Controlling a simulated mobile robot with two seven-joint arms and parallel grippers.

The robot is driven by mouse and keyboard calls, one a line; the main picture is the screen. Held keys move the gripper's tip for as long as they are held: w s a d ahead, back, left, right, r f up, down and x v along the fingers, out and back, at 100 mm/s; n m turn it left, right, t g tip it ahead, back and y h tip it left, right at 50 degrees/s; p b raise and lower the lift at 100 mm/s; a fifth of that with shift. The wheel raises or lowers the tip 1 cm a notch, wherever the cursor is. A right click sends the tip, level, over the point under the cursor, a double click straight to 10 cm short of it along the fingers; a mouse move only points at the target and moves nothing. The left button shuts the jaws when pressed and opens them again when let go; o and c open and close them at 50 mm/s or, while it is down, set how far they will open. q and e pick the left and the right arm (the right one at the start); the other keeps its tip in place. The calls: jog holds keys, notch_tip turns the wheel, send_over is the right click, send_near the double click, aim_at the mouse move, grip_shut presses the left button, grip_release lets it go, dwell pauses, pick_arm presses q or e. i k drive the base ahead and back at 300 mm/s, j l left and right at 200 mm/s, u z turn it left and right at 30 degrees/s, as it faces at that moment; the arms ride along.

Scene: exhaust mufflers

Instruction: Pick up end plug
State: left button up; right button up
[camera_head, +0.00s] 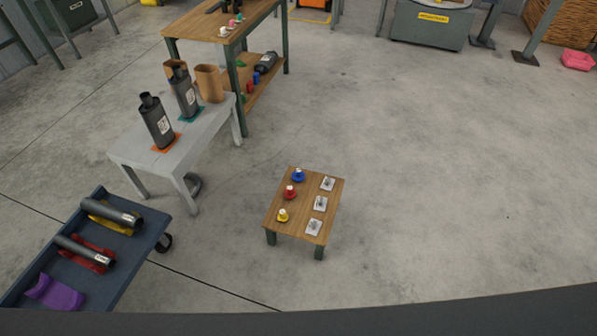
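Neither gripper shows in the head view. A small wooden table (306,187) stands in the middle of the floor. Along its left side are a blue piece (298,176), a red piece (290,192) and a yellow piece (283,215), each with a pale top. Along its right side are three small pale square plates, far (328,184), middle (320,203) and near (314,227), each with a small darker part on top. I cannot tell for sure which of these is the end plug.
A grey table (205,137) at left holds two upright dark mufflers (157,122) and brown cups (210,84). A blue cart (128,262) at lower left carries dark tubes on coloured holders. A wooden workbench (205,26) stands behind. The floor right of the small table is clear.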

aim_at(282, 214)
jog(key=u, duration=1.85)
jog(key=z, duration=1.75)
jog(key=i+j+z, duration=0.1)
jog(key=z, duration=0.2)
jog(key=i+j+z, duration=0.15)
jog(key=i+z, duration=0.2)
